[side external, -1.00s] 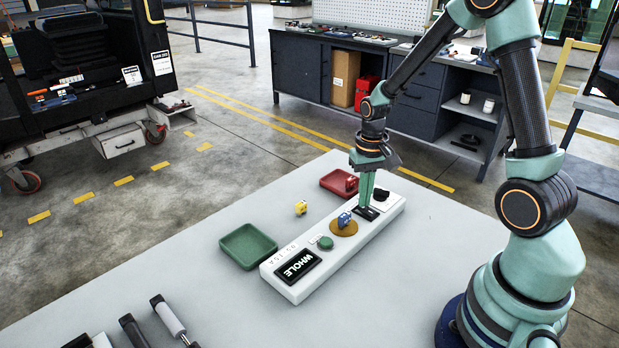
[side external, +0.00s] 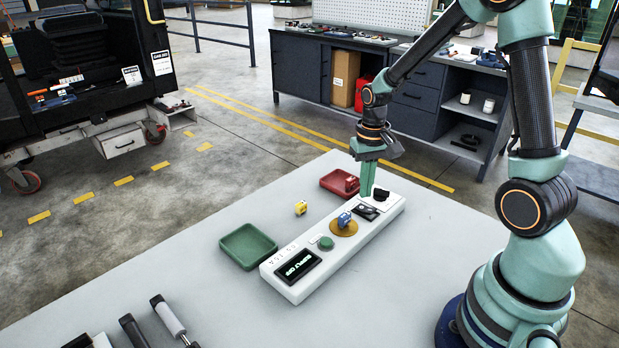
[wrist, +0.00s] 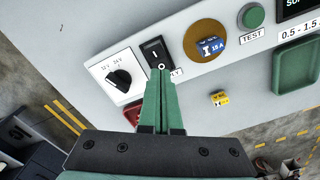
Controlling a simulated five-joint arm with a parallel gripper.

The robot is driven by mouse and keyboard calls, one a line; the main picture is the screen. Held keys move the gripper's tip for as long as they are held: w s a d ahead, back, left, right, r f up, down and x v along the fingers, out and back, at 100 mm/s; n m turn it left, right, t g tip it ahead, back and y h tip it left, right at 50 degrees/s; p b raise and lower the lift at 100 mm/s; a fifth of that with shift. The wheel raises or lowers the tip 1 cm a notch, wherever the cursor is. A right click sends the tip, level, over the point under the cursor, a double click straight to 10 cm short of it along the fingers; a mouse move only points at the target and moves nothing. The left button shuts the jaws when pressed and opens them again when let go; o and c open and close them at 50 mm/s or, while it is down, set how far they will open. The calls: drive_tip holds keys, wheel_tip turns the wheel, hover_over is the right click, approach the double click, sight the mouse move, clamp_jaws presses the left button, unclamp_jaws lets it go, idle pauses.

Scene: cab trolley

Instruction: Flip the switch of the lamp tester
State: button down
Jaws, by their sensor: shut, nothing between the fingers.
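The lamp tester (side external: 352,252) is a long white box on the table. Its black rocker switch (wrist: 156,50) lies between a rotary knob (wrist: 119,78) and a round brass pad (wrist: 208,40) holding a blue fuse. The switch also shows in the side view (side external: 367,211). My gripper (side external: 366,196) has its green fingers shut and empty, with the tips just above the switch's near area. In the wrist view the fingertips (wrist: 161,72) overlap the switch's lower edge and hide part of its label. The display (side external: 297,267) appears to read SUPPLY OFF.
A green tray (side external: 248,262), a yellow fuse (side external: 300,208) and a red tray (side external: 335,184) with a red fuse lie along the tester's far side. A green TEST button (wrist: 254,16) sits on the tester. Tools lie at the table's lower left.

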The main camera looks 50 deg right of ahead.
sight(363, 208)
drive_tip(key=shift+r, duration=1.9)
drive_tip(key=shift+r, duration=0.1)
drive_tip(key=s+a+r+n+t, duration=0.2)
drive_tip(key=s+a+r+n, duration=0.1)
drive_tip(key=a+r, duration=0.3)
drive_tip(key=s+a+r+n+t, duration=0.3)
drive_tip(key=a+r, duration=0.2)
drive_tip(key=r, duration=0.2)
drive_tip(key=shift+s+a+t, duration=0.3)
drive_tip(key=shift+s+a, duration=0.1)
